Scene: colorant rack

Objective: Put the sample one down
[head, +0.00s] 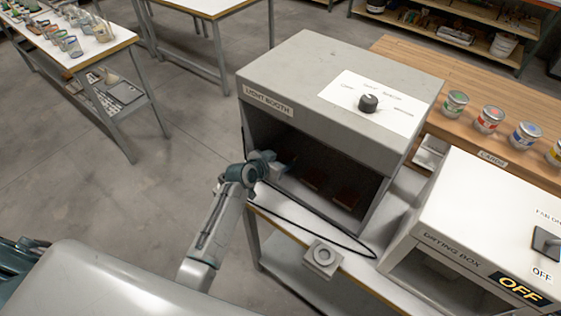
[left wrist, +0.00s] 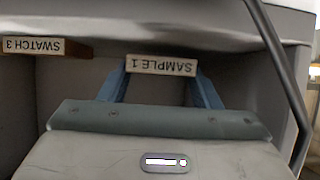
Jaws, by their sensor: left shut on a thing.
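My left gripper (head: 284,165) reaches into the open front of the grey light booth (head: 310,60), near its left side. In the left wrist view, the gripper's blue fingers (left wrist: 160,92) are shut on sample one (left wrist: 161,66), whose white label reads SAMPLE 1 upside down. The rest of the sample is hidden behind its label. I cannot tell whether it touches the booth floor. Swatch 3 (left wrist: 45,47), a reddish-brown piece with a white label, is to the left of the sample in that view, apart from it. My right gripper is not in view.
The booth's inside is dark, with dim reddish pieces (head: 345,196) to the right of my gripper. A black cable (head: 320,232) loops in front of the booth. The drying box (head: 480,220) stands to the right. Colorant tins (head: 489,119) stand on the wooden bench.

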